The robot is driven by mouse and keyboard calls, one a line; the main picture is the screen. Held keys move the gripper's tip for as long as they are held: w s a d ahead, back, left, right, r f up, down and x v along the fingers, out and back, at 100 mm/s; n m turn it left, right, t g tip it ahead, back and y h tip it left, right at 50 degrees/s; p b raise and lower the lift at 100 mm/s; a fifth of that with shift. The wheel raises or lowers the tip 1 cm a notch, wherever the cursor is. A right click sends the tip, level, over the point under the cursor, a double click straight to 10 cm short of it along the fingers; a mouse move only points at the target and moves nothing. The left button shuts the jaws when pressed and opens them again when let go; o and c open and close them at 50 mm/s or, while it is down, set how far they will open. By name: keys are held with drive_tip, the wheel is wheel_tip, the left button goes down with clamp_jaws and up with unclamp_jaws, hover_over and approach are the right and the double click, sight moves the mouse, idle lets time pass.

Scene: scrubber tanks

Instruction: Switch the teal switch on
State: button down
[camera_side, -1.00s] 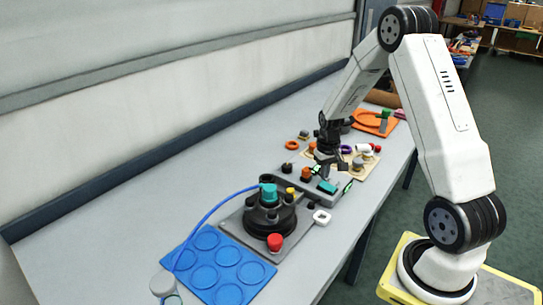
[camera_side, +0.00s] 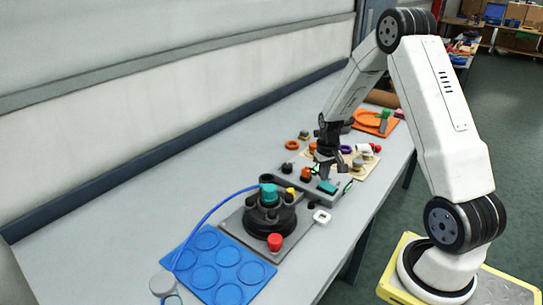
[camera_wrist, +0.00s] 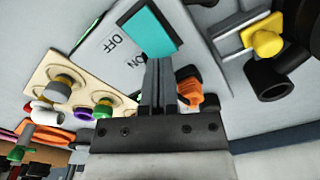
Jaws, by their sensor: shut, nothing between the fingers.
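The teal switch (camera_side: 328,187) sits on a grey panel near the table's middle. In the wrist view, the teal switch (camera_wrist: 150,27) is a rectangular block at the top, tilted in the picture, with OFF and ON lettering beside it. My gripper (camera_side: 322,175) is just above and beside the switch, pointing down. In the wrist view, my gripper (camera_wrist: 158,64) has its fingers together and empty, with the tips at the switch's lower edge, nearer the ON word than OFF. I cannot tell whether they touch the switch.
A black round fixture with a teal top (camera_side: 268,194) and a red knob (camera_side: 275,242) stand at front left. A beige board (camera_wrist: 60,90) with knobs is close by.

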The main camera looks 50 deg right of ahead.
drive_tip(key=shift+f, duration=0.95)
idle(0.8)
drive_tip(key=shift+r, duration=3.55)
drive_tip(key=shift+a, duration=0.1)
drive_tip(key=s+a+r+n+t, duration=0.1)
drive_tip(key=s+a+r+n, duration=0.1)
drive_tip(key=a, duration=1)
drive_tip(key=s+a+r+n+t, duration=0.1)
drive_tip(key=s+a+n, duration=0.3)
drive_tip(key=a, duration=0.8)
drive_tip(key=shift+s+a+r+t, duration=0.25)
drive_tip(key=shift+s+r, duration=0.2)
drive_tip(key=shift+s, duration=0.25)
